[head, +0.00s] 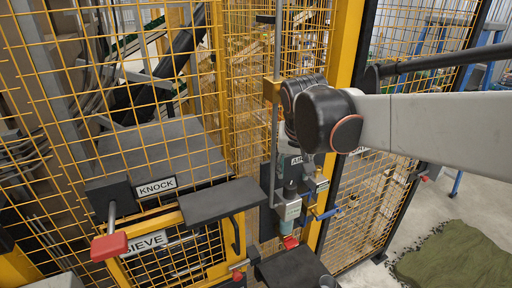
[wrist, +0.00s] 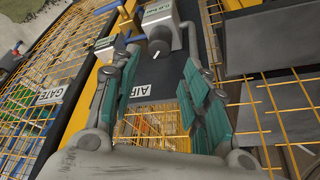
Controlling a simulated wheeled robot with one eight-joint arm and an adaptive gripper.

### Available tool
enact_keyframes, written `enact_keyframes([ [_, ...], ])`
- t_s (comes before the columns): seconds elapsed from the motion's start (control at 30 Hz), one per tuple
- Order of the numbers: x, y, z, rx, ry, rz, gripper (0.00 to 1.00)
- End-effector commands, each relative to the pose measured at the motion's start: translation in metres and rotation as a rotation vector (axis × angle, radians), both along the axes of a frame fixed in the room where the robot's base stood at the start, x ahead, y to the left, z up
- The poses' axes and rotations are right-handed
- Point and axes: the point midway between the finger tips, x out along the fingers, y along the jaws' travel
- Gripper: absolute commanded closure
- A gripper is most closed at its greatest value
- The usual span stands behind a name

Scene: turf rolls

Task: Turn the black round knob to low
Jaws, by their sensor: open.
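In the wrist view a dark round knob (wrist: 158,49) with a pale mark sits on the front of a grey box (wrist: 162,28). The box has a small label that I cannot read clearly. The knob lies ahead of my gripper (wrist: 161,68), between its two teal-padded fingers, and the fingers look apart from it. My gripper is open and empty. I cannot read the knob's setting.
A dark panel with an AIR sign (wrist: 143,90) carries the box. A blue handle (head: 326,214) is close by. Yellow mesh fencing (head: 120,80) surrounds the area. At left are a KNOCK sign (head: 156,187) and a red-ended lever (head: 109,246). Green turf (head: 455,258) lies at right.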

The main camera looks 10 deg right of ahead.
Motion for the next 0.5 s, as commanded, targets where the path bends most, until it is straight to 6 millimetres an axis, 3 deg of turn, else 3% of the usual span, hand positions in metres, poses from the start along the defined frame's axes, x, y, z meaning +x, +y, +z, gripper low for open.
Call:
enact_keyframes([
  [0.5, 0.037, -0.010, -0.090, 0.000, -0.001, 0.000, 0.58],
])
